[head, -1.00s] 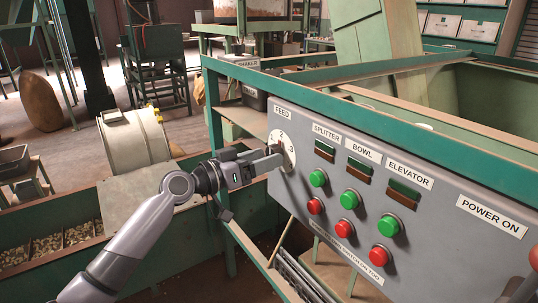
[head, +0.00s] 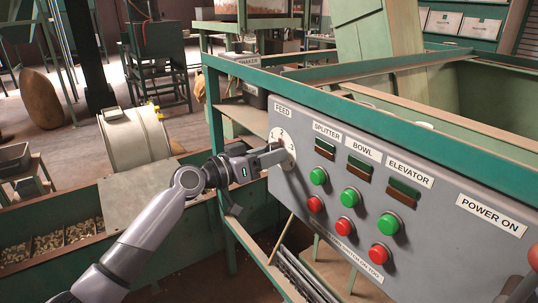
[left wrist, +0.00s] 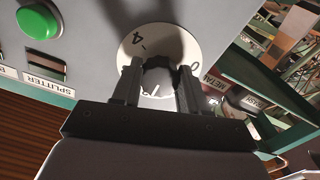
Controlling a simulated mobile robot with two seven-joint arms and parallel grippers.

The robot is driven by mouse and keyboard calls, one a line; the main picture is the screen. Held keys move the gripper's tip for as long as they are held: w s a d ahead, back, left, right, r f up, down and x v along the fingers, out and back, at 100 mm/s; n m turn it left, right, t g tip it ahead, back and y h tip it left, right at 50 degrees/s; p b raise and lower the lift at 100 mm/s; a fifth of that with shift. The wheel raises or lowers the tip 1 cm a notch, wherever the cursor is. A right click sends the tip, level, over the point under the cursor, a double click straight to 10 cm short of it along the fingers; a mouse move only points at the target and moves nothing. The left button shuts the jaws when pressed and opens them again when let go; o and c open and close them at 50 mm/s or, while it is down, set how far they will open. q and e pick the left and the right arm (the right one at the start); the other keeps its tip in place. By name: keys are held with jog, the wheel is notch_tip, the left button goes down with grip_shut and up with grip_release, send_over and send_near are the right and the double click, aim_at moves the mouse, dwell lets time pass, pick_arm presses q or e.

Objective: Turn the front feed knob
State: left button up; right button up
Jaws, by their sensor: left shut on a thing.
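The feed knob is a dark knob (left wrist: 158,76) at the middle of a white numbered dial (head: 288,160) under the FEED label on the grey control panel. The dial also shows in the left wrist view (left wrist: 165,38). My left gripper (head: 279,155) reaches the dial from the left. In the left wrist view its two dark fingers (left wrist: 158,85) stand on either side of the knob and are shut on it. The fingers hide much of the knob, so its pointer setting cannot be read. My right gripper cannot be made out.
The grey panel (head: 440,240) carries green and red buttons and labels right of the dial. A green frame rail (head: 380,120) runs above it. A cream drum (head: 133,138) and a green trough with nuts (head: 50,240) lie to the left.

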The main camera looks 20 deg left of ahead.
pick_arm(q)
jog(key=shift+d+r+n+p, duration=0.1)
jog(key=shift+n+p, duration=0.9)
jog(key=shift+n, duration=1.85)
jog(key=shift+r+n+p, duration=0.1)
jog(key=shift+n+p, duration=0.85)
jog(key=shift+n, duration=1.9)
jog(key=shift+f, duration=0.1)
jog(key=o, duration=1.1)
jog(key=shift+c, duration=0.2)
jog(key=shift+s, duration=0.1)
